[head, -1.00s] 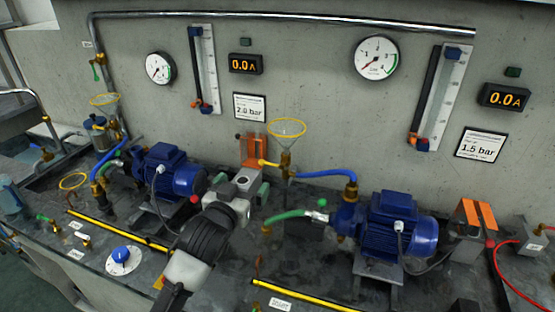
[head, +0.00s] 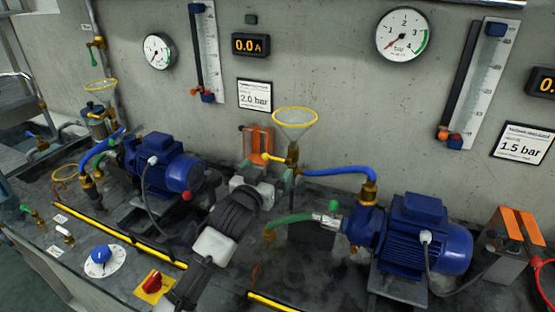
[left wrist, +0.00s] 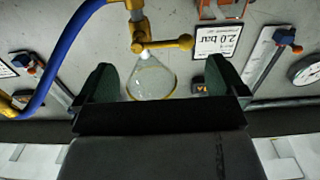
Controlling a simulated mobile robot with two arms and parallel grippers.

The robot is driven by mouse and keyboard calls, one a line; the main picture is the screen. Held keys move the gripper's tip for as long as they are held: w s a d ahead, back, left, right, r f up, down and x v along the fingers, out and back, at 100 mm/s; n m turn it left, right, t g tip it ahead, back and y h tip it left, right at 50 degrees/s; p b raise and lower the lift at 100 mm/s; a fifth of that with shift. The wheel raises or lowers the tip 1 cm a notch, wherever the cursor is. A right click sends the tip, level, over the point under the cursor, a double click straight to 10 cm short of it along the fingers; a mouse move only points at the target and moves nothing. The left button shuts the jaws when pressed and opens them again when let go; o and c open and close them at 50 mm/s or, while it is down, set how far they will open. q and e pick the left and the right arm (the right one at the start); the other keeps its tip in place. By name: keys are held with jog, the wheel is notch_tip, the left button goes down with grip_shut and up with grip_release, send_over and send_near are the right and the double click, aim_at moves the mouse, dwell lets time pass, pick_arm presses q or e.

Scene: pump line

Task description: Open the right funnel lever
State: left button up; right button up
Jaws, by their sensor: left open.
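The right funnel (head: 295,120) is clear with a yellow rim and stands on a brass fitting in front of the wall. Its yellow lever (head: 271,158) with a ball end sticks out sideways to the left below the cone. My left gripper (head: 262,174) is open and empty, just below and in front of the lever. In the left wrist view, which is upside down, the funnel (left wrist: 152,82) shows between the two green fingers (left wrist: 162,74). The lever (left wrist: 170,44) lies beyond the fingertips, apart from them. My right gripper is out of view.
A blue hose (head: 335,172) runs right from the funnel fitting to the right blue pump (head: 425,240). The left blue pump (head: 160,165) stands left of my arm. An orange-topped box (head: 257,143) is behind the gripper.

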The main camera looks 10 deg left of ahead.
aim_at(277, 160)
pick_arm(q)
jog(key=w, duration=0.4)
jog(key=w+d, duration=0.1)
jog(key=w, duration=0.1)
jog(key=shift+w+d, duration=0.1)
jog(key=shift+w, duration=0.15)
jog(key=shift+f, duration=0.1)
jog(key=c, duration=1.1)
jog(key=shift+o, duration=0.2)
